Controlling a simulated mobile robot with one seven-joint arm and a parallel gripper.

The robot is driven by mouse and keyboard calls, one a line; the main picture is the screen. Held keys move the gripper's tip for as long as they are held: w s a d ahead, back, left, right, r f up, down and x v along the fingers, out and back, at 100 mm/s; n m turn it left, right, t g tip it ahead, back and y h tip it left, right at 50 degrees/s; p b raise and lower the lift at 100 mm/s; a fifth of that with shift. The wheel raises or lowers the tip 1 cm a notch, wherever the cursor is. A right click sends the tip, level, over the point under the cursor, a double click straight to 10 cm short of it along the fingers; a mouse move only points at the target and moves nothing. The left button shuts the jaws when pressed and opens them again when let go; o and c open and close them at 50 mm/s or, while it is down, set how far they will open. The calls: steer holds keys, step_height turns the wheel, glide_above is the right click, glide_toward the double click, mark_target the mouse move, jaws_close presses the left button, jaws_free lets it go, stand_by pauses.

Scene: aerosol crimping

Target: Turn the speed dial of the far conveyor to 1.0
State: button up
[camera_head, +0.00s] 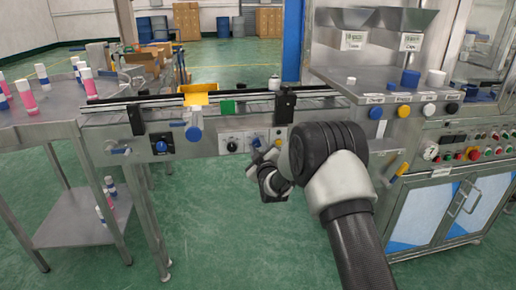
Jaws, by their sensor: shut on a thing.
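The conveyor (215,137) runs across the middle of the head view, with several dials on its front face. My gripper (257,150) is at the right part of that face, shut on a small blue dial (254,141). My gripper's fingers and wrist partly hide the dial, and its pointer and scale are too small to read. A black dial on a white plate (232,147) sits just left of it. Another blue dial (161,147) on a dark plate is farther left.
A filling station with hoppers (354,40) and a control panel (466,150) stand at the right. A blue handwheel (193,133) projects from the conveyor. Green floor in front is clear.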

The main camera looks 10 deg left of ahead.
steer(key=o, duration=1.1)
steer(key=shift+c, duration=0.2)
steer(key=p+v, duration=0.2)
steer(key=v, duration=1.5)
steer(key=shift+s, duration=0.25)
steer(key=shift+r, duration=0.1)
